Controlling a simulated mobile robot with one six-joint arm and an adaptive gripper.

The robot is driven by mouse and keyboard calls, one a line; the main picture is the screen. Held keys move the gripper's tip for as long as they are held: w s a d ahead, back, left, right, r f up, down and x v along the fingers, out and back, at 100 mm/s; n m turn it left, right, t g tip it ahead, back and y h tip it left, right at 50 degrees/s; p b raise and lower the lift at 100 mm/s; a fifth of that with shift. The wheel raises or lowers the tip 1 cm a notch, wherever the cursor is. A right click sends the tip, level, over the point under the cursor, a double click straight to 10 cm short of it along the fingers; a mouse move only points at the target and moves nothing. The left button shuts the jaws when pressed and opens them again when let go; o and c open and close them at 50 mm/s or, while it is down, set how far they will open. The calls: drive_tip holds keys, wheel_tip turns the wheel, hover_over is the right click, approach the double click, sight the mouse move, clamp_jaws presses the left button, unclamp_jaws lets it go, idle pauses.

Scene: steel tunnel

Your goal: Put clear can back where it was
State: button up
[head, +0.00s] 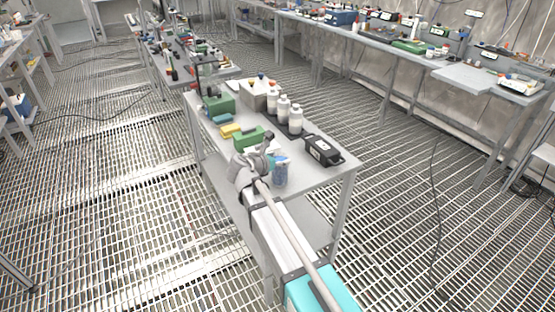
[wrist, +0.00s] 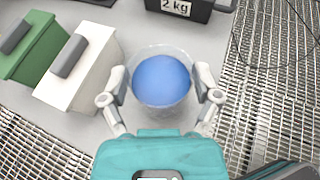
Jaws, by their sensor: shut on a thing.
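The clear can (head: 280,175) is see-through with blue inside, at the near end of the grey table (head: 312,182). In the wrist view the can (wrist: 160,104) appears from above as a clear round rim around a blue round top. My gripper (wrist: 161,80) has one grey finger on each side of the can and is shut on it. The can looks upright. I cannot tell whether its base touches the table top.
A black 2 kg block (head: 322,151) lies to the can's right, near the table edge. A white box (wrist: 80,68) and a green box (wrist: 36,46) with grey handles stand to the left. White bottles (head: 283,110) stand farther back.

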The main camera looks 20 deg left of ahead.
drive_tip(key=shift+f, duration=0.1)
drive_tip(key=o, duration=1.1)
drive_tip(key=shift+r, duration=0.2)
drive_tip(key=p+v, duration=0.4)
drive_tip(key=v, duration=0.8)
drive_tip(key=shift+p, duration=0.3)
